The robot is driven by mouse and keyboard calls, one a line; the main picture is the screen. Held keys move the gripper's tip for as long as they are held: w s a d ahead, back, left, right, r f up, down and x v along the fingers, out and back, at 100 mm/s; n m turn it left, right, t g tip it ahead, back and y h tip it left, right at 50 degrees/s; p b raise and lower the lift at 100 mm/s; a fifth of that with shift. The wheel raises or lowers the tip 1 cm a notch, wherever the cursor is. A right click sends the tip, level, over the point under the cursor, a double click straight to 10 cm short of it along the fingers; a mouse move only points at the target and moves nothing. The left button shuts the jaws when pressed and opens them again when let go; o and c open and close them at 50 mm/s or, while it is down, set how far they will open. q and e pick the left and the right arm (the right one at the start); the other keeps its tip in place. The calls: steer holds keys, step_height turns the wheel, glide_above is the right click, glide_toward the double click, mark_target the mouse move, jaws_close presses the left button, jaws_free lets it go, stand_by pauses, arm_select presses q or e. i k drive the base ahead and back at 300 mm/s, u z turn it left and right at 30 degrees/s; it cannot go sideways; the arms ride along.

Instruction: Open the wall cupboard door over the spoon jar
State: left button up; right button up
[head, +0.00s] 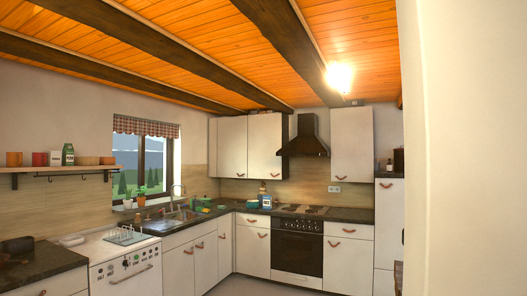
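White wall cupboards hang on the back wall. One door (232,147) and another door (264,145) are left of the dark range hood, and a single door (351,144) is right of it. All three look shut. Small brown pulls show low on some doors. Below the door just left of the hood, a small upright container (262,188) stands on the worktop beside a blue and white item (267,202). It is too small to tell whether it is the spoon jar. Neither of my grippers is in view.
A dark worktop (345,215) runs along the back, with the oven (297,247) set in it. The sink (172,217) is under the window. A shelf (60,169) and a white dishwasher (125,265) are at left. A pale wall (465,150) fills the right side.

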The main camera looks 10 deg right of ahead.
mark_target(265, 130)
steer(key=u, duration=0.4)
steer(key=k, duration=0.45)
steer(key=u, duration=0.6)
steer(key=i, duration=0.55)
steer(key=z, duration=0.85)
steer(key=i, duration=2.25)
steer(key=z, duration=0.75)
steer(key=i, duration=3.95)
steer(key=u, duration=0.45)
steer(key=i, duration=1.4)
steer(key=u, duration=0.2)
